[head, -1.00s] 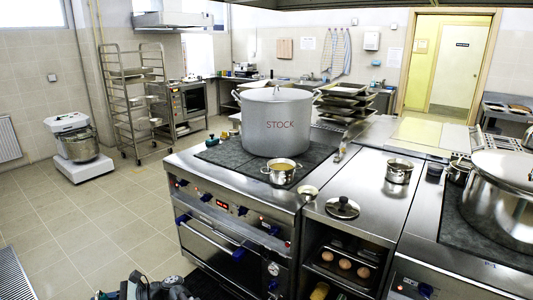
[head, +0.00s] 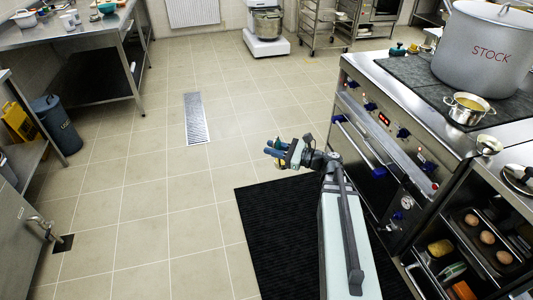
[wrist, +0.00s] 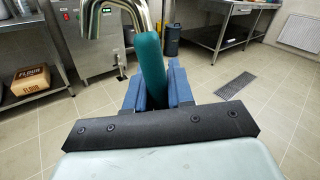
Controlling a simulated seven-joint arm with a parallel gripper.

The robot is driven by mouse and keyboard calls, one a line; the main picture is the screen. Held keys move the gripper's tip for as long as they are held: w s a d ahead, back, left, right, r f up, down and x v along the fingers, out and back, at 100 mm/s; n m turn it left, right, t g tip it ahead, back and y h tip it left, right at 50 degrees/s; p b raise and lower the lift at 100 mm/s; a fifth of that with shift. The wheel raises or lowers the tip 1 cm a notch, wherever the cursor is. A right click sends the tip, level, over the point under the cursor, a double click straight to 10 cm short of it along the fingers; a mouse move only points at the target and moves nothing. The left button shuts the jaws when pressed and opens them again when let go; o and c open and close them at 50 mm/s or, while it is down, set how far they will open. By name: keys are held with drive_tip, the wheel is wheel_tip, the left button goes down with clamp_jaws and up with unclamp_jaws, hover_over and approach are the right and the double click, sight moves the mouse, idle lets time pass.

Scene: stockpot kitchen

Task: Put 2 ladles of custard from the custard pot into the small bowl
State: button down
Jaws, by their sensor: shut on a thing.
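My gripper (head: 280,151) is over the floor and mat, left of the range. In the wrist view, its blue fingers are shut on a teal handle (wrist: 150,62). Curved bare steel shows above the handle; I cannot tell whether it belongs to the same tool. No ladle cup is clearly visible. The custard pot (head: 467,109), a small steel pot with yellow contents, stands on the range before the big stockpot, apart from my gripper. A small round dish (head: 489,145) sits on the right counter edge. I cannot tell which vessel is the small bowl.
The stockpot (head: 485,50) stands on the range (head: 385,125). A worktable (head: 95,45) at upper left holds a teal bowl (head: 107,7) and other vessels. A bin (head: 55,122) is at left. Bare floor lies between, with a black mat (head: 270,230) before the range.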

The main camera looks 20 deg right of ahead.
drive_tip(key=d+r+m+t+h, duration=0.1)
drive_tip(key=d+r, duration=0.2)
drive_tip(key=d, duration=1)
drive_tip(key=d+r+m+t+h, duration=0.1)
drive_tip(key=d+r, duration=0.2)
drive_tip(key=d, duration=1)
drive_tip(key=d+r+t+h, duration=0.1)
drive_tip(key=d+r, duration=0.2)
drive_tip(key=d, duration=1)
drive_tip(key=s+d+r+m, duration=0.1)
drive_tip(key=s+d+r, duration=0.3)
drive_tip(key=s+d, duration=0.3)
drive_tip(key=s+d+r+t+h, duration=0.1)
drive_tip(key=s+d+r, duration=0.3)
drive_tip(key=s+d, duration=0.4)
drive_tip(key=s+d+r+m+h, duration=0.1)
drive_tip(key=s+d+r, duration=0.3)
drive_tip(key=d, duration=1.4)
drive_tip(key=s, duration=0.4)
drive_tip(key=shift+m+t, duration=0.3)
drive_tip(key=shift+t, duration=0.1)
drive_tip(key=shift+s, duration=0.1)
drive_tip(key=shift+f, duration=0.1)
